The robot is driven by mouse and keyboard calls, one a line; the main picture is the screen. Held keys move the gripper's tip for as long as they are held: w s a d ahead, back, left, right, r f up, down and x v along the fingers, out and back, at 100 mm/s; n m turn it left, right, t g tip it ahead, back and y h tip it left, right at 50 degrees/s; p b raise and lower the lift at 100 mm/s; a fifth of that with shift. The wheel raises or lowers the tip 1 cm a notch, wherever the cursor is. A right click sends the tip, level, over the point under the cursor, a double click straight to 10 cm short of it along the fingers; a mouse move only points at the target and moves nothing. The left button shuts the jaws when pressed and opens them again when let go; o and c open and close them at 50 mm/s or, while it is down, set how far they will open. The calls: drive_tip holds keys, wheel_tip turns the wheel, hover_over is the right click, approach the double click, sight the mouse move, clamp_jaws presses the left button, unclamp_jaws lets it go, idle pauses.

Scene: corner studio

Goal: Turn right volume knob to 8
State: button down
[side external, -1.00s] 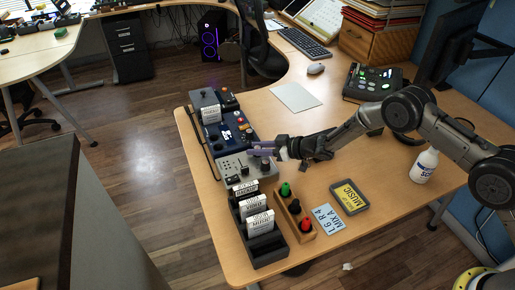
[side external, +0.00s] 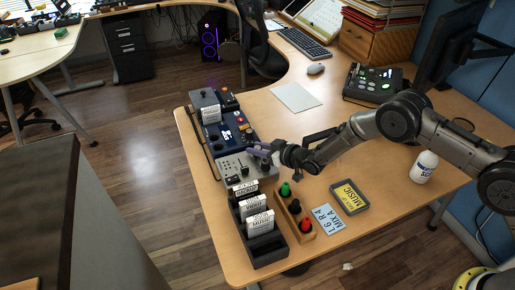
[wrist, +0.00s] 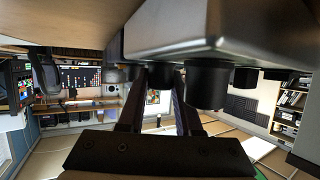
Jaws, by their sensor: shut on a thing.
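The grey control panel (side external: 235,168) with small dark knobs lies near the left edge of the desk. My gripper (side external: 258,152) reaches its right part from the right. In the wrist view the panel (wrist: 180,35) fills the top, with black knobs hanging from it. My fingers (wrist: 160,95) are shut on a black knob (wrist: 160,74) near the middle. A larger black knob (wrist: 208,86) is beside it, to the right, outside the fingers. The knob's pointer and scale are hidden, so its setting cannot be read. A card (side external: 327,218) appears to read "L 6 R 4, MIX A".
A dark rack (side external: 262,242) with white labelled cartridges stands in front of the panel. A wooden tray (side external: 296,216) holds green, black and red knobs. A blue-black device (side external: 232,132) adjoins the panel behind.

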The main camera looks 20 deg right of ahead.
drive_tip(key=shift+r+m+h, duration=0.1)
drive_tip(key=shift+m+h, duration=0.4)
drive_tip(key=shift+h, duration=0.1)
drive_tip(key=c, duration=0.9)
unclamp_jaws()
drive_tip(key=shift+o, duration=0.2)
drive_tip(key=v, duration=1.3)
drive_tip(key=shift+s, duration=0.45)
drive_tip(key=shift+d, duration=0.1)
